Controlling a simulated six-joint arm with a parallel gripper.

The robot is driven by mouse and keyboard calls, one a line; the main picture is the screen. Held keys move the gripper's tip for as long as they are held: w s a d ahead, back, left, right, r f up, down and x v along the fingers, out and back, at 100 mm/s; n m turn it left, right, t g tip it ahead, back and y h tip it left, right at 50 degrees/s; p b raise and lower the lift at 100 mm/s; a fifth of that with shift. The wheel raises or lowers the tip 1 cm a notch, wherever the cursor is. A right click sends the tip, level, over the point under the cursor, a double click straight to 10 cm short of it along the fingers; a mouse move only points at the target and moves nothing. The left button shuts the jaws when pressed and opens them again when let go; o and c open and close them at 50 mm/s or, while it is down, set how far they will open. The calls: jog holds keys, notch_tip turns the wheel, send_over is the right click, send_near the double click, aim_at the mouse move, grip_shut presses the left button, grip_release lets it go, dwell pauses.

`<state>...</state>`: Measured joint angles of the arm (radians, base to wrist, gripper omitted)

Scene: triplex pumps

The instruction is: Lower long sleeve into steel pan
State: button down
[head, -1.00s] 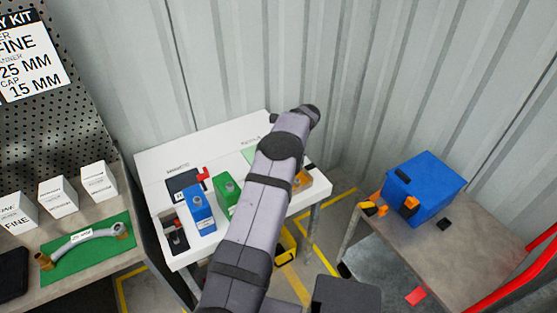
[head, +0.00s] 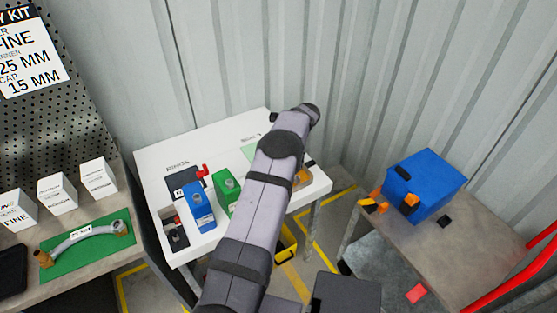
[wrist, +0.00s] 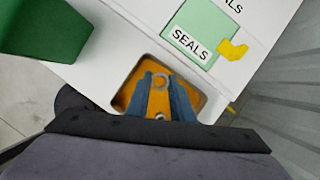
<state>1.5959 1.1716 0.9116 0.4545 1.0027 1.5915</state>
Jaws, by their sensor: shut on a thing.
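My gripper (wrist: 160,90) shows in the wrist view as two blue-grey fingers over an orange area set in an opening of the white table. Its jaws are shut on a small pale round piece (wrist: 162,82) between the fingertips. This may be the long sleeve, but only its ring-like end shows and its length is hidden. A second small round spot lies lower between the fingers. In the head view my arm hides the gripper, and the orange block (head: 303,178) shows just right of the arm. I cannot make out a steel pan in either view.
A blue block (head: 198,205) and a green block (head: 222,187) stand left of my arm on the white table (head: 160,157). A green SEALS patch (wrist: 192,35) and a yellow piece (wrist: 232,50) lie close by. A blue box (head: 430,180) stands on the right table.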

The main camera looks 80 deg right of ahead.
jog(key=shift+f+b, duration=1.5)
jog(key=shift+f, duration=1)
dwell(1.2)
jog(key=c, duration=1.5)
grip_release()
jog(key=shift+o, duration=0.2)
jog(key=shift+r, duration=0.1)
jog(key=b+v, duration=0.1)
jog(key=v, duration=0.6)
jog(key=shift+b, duration=0.35)
jog(key=shift+r, duration=0.1)
